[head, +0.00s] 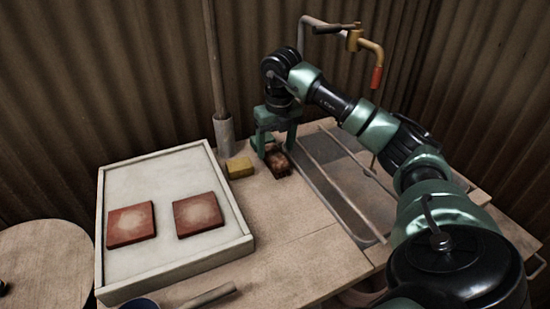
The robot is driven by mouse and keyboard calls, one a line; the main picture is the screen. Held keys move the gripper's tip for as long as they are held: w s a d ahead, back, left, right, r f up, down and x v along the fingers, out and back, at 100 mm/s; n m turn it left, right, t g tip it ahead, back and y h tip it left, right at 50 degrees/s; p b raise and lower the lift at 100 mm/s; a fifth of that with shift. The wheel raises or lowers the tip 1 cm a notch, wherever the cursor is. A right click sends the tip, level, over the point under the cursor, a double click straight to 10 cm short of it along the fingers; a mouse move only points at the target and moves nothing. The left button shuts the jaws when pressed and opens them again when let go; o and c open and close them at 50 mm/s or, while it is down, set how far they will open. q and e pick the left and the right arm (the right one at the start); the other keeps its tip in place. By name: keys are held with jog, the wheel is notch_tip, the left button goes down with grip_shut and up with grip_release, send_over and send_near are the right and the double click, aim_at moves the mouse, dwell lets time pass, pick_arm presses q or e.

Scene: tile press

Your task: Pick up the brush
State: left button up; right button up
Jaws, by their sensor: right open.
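The brush appears to be the dark brown block (278,164) lying on the wooden table beside the metal rack, at the middle of the head view. My right gripper (276,148) points down just above and behind it, with its two green fingers apart and nothing seen between them. The fingers partly cover the far side of the brush, and I cannot tell whether they touch it. My left gripper is not in view.
A yellow sponge-like block (239,168) lies just left of the brush. A white-rimmed tray (175,268) holds two red tiles (131,224). A wooden stick (210,297) and a blue-rimmed bowl (139,304) are at the front. A tap (368,50) stands behind my right arm.

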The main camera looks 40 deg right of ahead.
aim_at(275, 154)
notch_tip(275, 154, down, 4)
jog(key=shift+w+r, duration=0.1)
jog(key=shift+r, duration=0.05)
jog(key=shift+c, duration=0.4)
grip_shut()
jog(key=shift+r, duration=0.1)
